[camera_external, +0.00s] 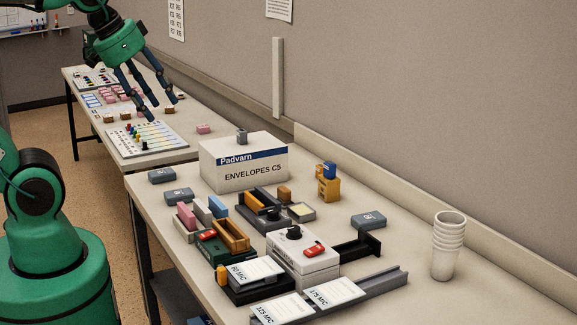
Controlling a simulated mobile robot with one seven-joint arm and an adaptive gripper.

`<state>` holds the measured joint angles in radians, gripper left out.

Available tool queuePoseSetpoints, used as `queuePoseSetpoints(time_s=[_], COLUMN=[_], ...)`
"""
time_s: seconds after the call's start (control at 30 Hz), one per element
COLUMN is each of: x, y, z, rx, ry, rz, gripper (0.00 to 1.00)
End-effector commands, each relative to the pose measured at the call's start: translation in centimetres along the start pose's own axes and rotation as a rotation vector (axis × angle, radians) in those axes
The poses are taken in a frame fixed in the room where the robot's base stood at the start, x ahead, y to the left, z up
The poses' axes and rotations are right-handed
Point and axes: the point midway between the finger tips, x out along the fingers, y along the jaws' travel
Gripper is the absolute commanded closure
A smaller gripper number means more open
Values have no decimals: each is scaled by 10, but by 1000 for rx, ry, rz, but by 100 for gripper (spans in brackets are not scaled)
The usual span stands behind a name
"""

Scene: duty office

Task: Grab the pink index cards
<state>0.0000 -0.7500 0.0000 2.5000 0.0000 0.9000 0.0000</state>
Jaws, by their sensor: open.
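A pink upright stack (187,217), which looks like the pink index cards, stands on the near table, left of a light blue piece (217,207). My gripper (160,106) is open and empty, fingers pointing down, in the upper left of the view. It appears over the far table, well apart from the pink stack.
A white envelope box (243,168) stands behind the pink stack. A green tray with an orange piece (231,235), a grey-white machine (302,258) and labelled packs (257,271) crowd the near table. Stacked cups (448,245) stand at right. A pegged board (147,139) lies on the far table.

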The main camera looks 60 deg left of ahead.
Motion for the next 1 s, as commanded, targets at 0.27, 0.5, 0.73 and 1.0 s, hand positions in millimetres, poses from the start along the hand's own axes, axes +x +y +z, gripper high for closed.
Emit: queuePoseSetpoints(time_s=[0.27, 0.5, 0.73, 1.0], x=[2, 24, 71, 140], y=[-1, -12, -38, -75], z=[-2, -12, -26, -24], rx=[-19, -191, -533, -987], ry=[-7, -65, -166, -283], rz=[-2, -22, -80, -193], gripper=[55, 55, 55, 55])
